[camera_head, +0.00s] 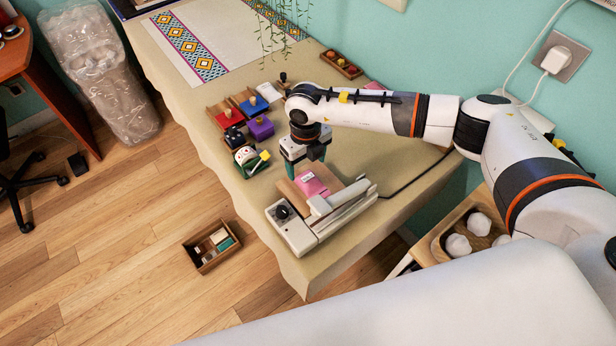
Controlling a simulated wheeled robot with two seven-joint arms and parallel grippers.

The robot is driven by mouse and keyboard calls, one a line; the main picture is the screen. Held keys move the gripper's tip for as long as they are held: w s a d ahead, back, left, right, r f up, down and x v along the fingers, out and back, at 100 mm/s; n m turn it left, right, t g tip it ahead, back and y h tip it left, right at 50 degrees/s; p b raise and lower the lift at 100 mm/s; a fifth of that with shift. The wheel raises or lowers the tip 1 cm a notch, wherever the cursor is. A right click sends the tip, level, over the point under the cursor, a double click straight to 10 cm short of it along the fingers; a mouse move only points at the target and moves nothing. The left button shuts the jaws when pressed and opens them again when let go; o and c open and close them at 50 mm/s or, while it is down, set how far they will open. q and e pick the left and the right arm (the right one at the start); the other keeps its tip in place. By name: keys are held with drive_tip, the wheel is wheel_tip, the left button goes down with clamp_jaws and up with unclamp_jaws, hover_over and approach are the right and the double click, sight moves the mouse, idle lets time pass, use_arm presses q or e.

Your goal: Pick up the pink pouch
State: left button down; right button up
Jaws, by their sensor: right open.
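The pink pouch (310,184) lies on a wooden board on the table, close to the near end. My right arm comes in from the right, and my right gripper (300,166) points down just behind the pouch. Its jaws look open, with no object visible between them. I cannot tell from this view whether a fingertip touches the pouch. My left gripper is not in view.
A white sealing device (294,230) stands just in front of the pouch. A green box (247,160) stands beside the gripper. The right table area (400,165) is mostly clear.

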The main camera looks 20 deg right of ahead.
sight(308, 178)
drive_tip(key=f, duration=0.1)
drive_tip(key=f+p, duration=0.1)
drive_tip(key=shift+s+d+f, duration=0.15)
drive_tip(key=shift+s+f, duration=0.05)
drive_tip(key=shift+f, duration=0.1)
wheel_tip(308, 178, down, 2)
drive_tip(key=shift+d+f+p, duration=0.1)
drive_tip(key=shift+f+p, duration=0.05)
drive_tip(key=shift+p, duration=0.15)
drive_tip(key=shift+f, duration=0.3)
drive_tip(key=shift+c, duration=0.4)
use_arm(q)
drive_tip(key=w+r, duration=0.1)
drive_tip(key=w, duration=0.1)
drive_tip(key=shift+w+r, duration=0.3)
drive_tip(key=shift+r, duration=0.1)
use_arm(e)
drive_tip(key=c, duration=1)
